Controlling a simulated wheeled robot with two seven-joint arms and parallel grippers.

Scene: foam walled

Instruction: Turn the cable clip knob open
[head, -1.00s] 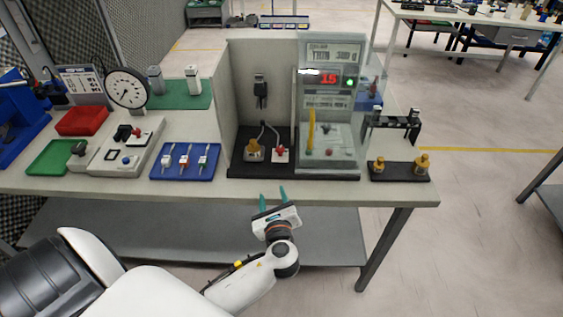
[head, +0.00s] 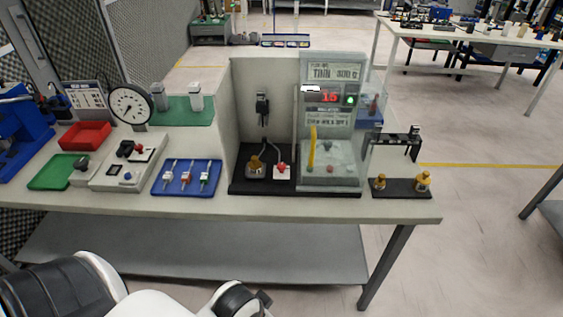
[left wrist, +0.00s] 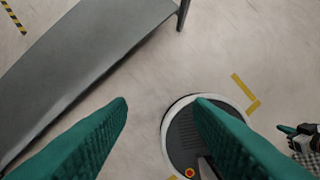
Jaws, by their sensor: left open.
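A walled bench station holds a black clip-like fitting (head: 262,105) on its back panel. Below it, a brass knob (head: 256,165) and a red knob (head: 281,169) stand on a black base, with a thin bent cable or rod near them. I cannot tell which part is the cable clip knob. My left gripper (left wrist: 160,103) is open and empty in the left wrist view, pointing down over the floor. In the head view only part of my left arm shows at the bottom edge, below the bench. A small dark and white shape, possibly my right gripper (left wrist: 298,135), shows at the right edge of the left wrist view.
A clear panel with a red display (head: 328,98) covers the station's right half. A blue tray (head: 187,177), a switch box (head: 128,162) and a dial gauge (head: 131,103) stand to the left. Brass parts on a black stand (head: 401,187) sit at right. The bench's front strip is clear.

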